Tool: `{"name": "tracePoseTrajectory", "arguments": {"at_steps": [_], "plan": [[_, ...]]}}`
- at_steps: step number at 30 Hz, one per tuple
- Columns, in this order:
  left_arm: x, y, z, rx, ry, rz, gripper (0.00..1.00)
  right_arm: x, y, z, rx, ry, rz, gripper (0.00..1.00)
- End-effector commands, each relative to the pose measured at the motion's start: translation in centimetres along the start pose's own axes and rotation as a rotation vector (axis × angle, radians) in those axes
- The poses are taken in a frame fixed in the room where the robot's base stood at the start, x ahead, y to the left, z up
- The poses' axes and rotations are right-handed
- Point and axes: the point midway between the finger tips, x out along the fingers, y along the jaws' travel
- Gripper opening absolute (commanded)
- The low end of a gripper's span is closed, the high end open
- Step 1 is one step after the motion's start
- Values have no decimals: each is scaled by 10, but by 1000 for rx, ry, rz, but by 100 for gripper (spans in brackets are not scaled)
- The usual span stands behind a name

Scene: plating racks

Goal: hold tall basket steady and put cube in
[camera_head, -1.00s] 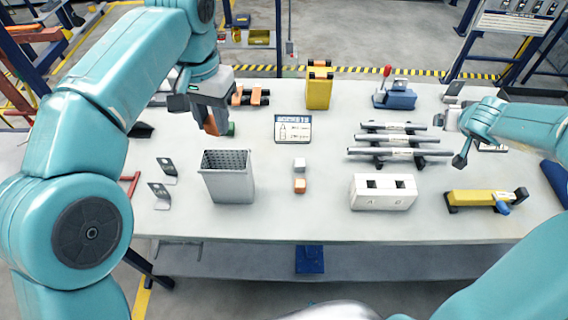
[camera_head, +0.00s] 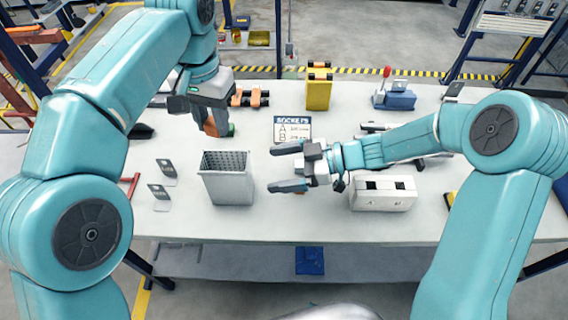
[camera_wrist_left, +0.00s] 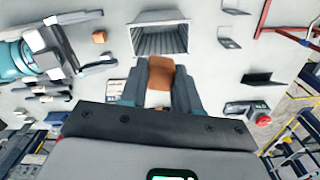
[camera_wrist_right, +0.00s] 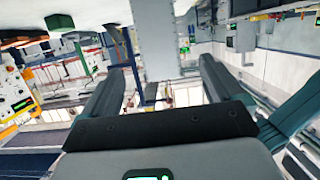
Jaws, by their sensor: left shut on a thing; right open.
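The tall basket (camera_head: 228,188), grey with perforated inner walls, stands upright on the table, and its open top (camera_wrist_left: 160,38) shows in the left wrist view. My left gripper (camera_head: 212,124) is shut on an orange-brown cube (camera_wrist_left: 160,74), held above the table behind the basket's rim in the head view. My right gripper (camera_head: 284,168) is open and empty, pointing left at the basket with a gap between. In the right wrist view the basket (camera_wrist_right: 156,40) appears upside down beyond the open fingers. The basket looks empty.
An orange cube (camera_wrist_left: 99,37) lies on the table, mostly hidden under my right gripper in the head view. A white socket block (camera_head: 383,202) stands beneath my right forearm. A socket sign (camera_head: 292,129) and a yellow block (camera_head: 319,92) stand behind. Metal brackets (camera_head: 160,197) lie left of the basket.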

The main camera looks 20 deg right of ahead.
Motion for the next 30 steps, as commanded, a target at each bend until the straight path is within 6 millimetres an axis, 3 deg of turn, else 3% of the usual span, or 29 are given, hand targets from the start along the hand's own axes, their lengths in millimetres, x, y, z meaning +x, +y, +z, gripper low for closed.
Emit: {"name": "tracePoseTrajectory", "arguments": {"at_steps": [16, 21, 30], "plan": [[-1, 0, 0, 0, 1, 0, 0, 98, 0, 1, 2, -2, -3, 94], [-1, 0, 0, 0, 1, 0, 0, 113, 0, 1, 3, -3, 1, 94], [0, 0, 0, 0, 1, 0, 0, 115, 1, 1, 3, -3, 3, 94]]}}
